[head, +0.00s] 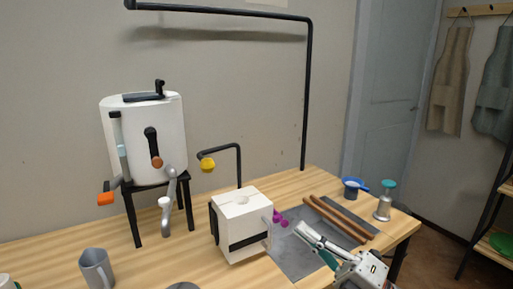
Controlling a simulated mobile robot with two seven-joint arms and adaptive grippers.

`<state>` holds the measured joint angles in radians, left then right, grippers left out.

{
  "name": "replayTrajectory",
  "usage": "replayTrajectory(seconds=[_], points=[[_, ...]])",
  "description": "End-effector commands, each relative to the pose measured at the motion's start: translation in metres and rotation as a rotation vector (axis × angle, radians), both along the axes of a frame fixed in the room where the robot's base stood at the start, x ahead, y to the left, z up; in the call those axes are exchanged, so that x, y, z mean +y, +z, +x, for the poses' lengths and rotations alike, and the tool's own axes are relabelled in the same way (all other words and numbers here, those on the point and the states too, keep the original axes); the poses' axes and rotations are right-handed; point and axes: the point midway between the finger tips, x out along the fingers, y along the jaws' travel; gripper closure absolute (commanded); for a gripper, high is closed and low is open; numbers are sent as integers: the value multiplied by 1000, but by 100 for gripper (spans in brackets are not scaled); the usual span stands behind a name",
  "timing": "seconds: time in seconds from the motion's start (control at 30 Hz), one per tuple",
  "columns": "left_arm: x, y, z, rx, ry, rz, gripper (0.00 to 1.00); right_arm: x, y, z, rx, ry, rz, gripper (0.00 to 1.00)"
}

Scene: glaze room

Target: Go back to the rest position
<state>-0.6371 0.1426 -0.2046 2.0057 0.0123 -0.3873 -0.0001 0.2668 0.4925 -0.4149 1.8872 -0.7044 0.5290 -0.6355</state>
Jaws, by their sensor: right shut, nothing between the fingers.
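My right gripper (303,231) reaches in from the bottom right, over the dark grey mat (290,262) on the wooden table. Its fingers are shut and empty, pointing up and left toward the white block-shaped device (243,222). A small magenta knob-like piece (280,218) shows just beyond the fingertips; I cannot tell whether there is a gap between them. My left gripper is not in view.
A white tank (145,145) on a black stand is at the left, with a grey mug (96,268) in front. Brown rods (338,218), a blue cup (351,188) and a teal-topped metal item (383,205) are at the right. A black pipe frame (307,90) rises behind.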

Motion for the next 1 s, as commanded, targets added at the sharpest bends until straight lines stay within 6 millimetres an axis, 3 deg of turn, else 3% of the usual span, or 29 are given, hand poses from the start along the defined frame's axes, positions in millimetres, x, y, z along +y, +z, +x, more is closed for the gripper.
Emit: replayTrajectory(seconds=[0.17,0.27,0.47,0.6,0.7,0.8,1.0], points=[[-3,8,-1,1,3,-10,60,-26,-80,-3,412,-116,246,100],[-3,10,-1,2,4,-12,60,-43,-135,-14,645,-192,378,100],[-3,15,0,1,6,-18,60,-72,-254,-73,1098,-365,633,100],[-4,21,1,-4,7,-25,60,-85,-324,-133,1365,-488,785,100],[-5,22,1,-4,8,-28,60,-90,-359,-173,1507,-562,865,100],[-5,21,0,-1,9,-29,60,-93,-381,-203,1603,-615,921,100],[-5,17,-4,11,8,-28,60,-93,-397,-227,1673,-656,964,100]])
